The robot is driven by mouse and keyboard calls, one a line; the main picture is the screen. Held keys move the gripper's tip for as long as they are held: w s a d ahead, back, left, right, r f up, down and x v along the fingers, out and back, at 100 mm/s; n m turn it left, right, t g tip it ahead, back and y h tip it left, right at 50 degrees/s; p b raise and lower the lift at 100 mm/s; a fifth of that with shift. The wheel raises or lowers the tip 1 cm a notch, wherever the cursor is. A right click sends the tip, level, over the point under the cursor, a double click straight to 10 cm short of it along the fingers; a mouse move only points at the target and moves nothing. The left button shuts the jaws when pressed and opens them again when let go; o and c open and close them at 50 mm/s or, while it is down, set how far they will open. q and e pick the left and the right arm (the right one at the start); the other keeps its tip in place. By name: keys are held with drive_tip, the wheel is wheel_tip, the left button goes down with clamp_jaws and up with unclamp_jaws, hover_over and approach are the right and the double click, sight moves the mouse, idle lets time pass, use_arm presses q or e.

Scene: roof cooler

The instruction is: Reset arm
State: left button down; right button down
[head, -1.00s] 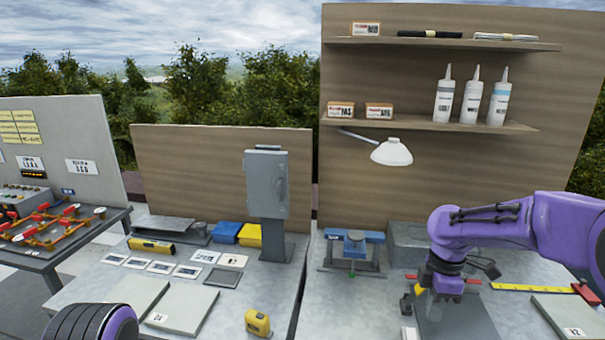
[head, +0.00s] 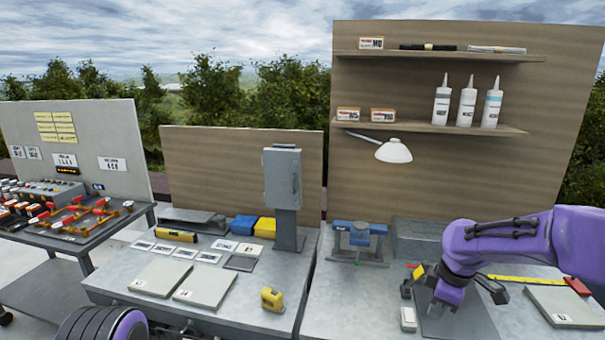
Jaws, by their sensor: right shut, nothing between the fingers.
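My right arm comes in from the right over the right-hand workbench (head: 345,300). Its purple wrist bends down, and the right gripper (head: 422,292) is low over the bench beside a dark grey plate (head: 455,325). The right gripper is shut with nothing held. Its fingertips are small and partly hidden by the wrist. A purple and black part of my left arm shows at the bottom left edge; the left gripper does not show clearly.
A small white block (head: 408,319) lies near the right gripper. A blue clamp fixture (head: 358,235), yellow strip (head: 525,280) and flat panel (head: 562,308) are on this bench. The left bench (head: 240,318) holds a yellow tape measure (head: 271,299) and grey box on a post (head: 283,178).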

wheel_tip(320, 180, down, 11)
drive_tip(key=m+t+h+b, duration=0.15)
drive_tip(key=m+t, duration=0.35)
drive_tip(key=m, duration=0.6)
drive_tip(key=s+f+m+t+h+b, duration=0.1)
drive_tip(key=s+f+m+b, duration=0.1)
drive_tip(key=s+f+m, duration=0.55)
drive_tip(key=s+f+g+b, duration=0.1)
drive_tip(key=s+f, duration=0.5)
drive_tip(key=s, duration=0.3)
drive_tip(key=s+f+g+h+b, duration=0.1)
drive_tip(key=s+f, duration=0.4)
drive_tip(key=s, duration=0.4)
drive_tip(key=s+f+g+b, duration=0.1)
drive_tip(key=s+f+g, duration=0.1)
drive_tip(key=s+f, duration=0.4)
drive_tip(key=s, duration=0.3)
drive_tip(key=shift+s+d+f+b, duration=0.25)
drive_tip(key=shift+s+f+b, duration=0.05)
drive_tip(key=shift+s+b, duration=0.1)
drive_tip(key=shift+h, duration=0.25)
